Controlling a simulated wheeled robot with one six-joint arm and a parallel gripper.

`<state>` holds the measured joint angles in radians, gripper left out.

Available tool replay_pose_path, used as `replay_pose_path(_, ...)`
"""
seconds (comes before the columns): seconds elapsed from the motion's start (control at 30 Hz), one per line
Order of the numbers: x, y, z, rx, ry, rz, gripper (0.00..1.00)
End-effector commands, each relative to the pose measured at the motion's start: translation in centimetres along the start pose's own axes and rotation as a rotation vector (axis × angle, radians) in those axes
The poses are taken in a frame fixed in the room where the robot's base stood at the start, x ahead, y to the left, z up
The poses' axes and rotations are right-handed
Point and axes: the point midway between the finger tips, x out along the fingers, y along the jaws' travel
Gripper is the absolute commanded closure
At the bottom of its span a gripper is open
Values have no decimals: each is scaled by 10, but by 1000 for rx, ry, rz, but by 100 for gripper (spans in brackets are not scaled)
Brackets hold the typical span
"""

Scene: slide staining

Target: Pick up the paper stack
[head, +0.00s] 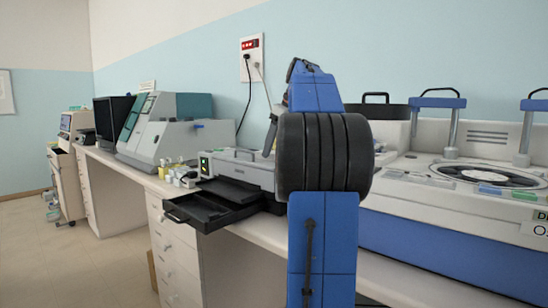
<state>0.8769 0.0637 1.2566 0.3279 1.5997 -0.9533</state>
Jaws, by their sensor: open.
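I cannot pick out a paper stack in the head view. My blue arm with its thick black ribbed joint stands upright in the middle of the view and covers part of the bench behind it. My gripper cannot be made out; only arm links show.
The white bench (268,238) runs along the wall. A black tray (212,205) sticks out past its front edge from a grey device (245,170). Small bottles (180,172) stand left of it. A large blue and white machine (450,235) fills the right. Floor (60,260) at left is clear.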

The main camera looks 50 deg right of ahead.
Motion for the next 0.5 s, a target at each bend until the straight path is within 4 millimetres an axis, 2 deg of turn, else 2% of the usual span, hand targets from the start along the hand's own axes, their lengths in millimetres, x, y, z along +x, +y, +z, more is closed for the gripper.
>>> replay_pose_path(0.1, 6, 0, 0, -1, 0, 0, 31)
replay_pose_path(0.33, 7, 0, 0, 0, 0, 0, 31)
replay_pose_path(0.5, 7, 0, 0, 0, 0, 1, 72)
